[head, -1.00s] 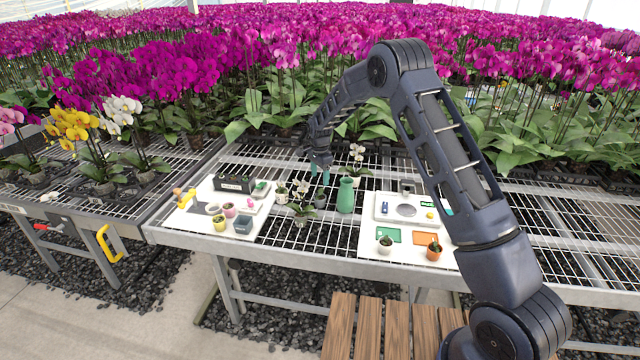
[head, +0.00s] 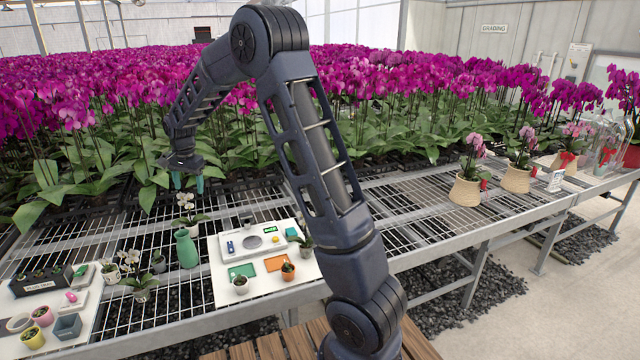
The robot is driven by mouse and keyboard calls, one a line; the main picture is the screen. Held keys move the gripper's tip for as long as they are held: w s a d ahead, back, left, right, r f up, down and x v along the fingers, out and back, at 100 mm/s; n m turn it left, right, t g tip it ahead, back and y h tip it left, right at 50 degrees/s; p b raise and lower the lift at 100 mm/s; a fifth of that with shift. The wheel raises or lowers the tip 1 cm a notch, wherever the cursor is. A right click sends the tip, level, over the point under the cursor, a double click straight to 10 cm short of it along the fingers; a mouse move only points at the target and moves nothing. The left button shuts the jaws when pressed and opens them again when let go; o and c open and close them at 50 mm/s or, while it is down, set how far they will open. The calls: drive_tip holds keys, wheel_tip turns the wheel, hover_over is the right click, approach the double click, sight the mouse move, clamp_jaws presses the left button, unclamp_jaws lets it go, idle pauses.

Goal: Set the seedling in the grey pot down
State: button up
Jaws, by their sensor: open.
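My gripper (head: 188,184) hangs above and behind the vase. Its two teal fingers point down, spread apart with nothing between them. The gripper is clear of the grey-potted seedling. A second seedling, in a pale grey pot (head: 240,287), stands on the white board right of the vase.
A white orchid (head: 187,208) stands behind the vase, another plant (head: 140,285) left of it. The white board (head: 222,299) holds a tray, green and orange cards and a terracotta pot (head: 288,271). Another board with pots and a dark box (head: 42,282) lies left. Basket-potted orchids (head: 466,190) stand right.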

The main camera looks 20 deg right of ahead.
drive_tip(key=s+d+r+n+t, duration=0.1)
drive_tip(key=s+d+r+n, duration=0.1)
drive_tip(key=s+d+r, duration=0.7)
drive_tip(key=s+d+r+n+t, duration=0.1)
drive_tip(key=s+d+r, duration=0.5)
drive_tip(key=d, duration=0.6)
drive_tip(key=s+d+f+n, duration=0.1)
drive_tip(key=s+d, duration=0.4)
drive_tip(key=s, duration=0.6)
drive_tip(key=s+d+f+n+t, duration=0.1)
drive_tip(key=s+d, duration=0.5)
drive_tip(key=s, duration=0.6)
drive_tip(key=shift+s+f+n+t+h, duration=0.3)
drive_tip(key=shift+f+n+h, duration=0.15)
drive_tip(key=shift+n, duration=0.35)
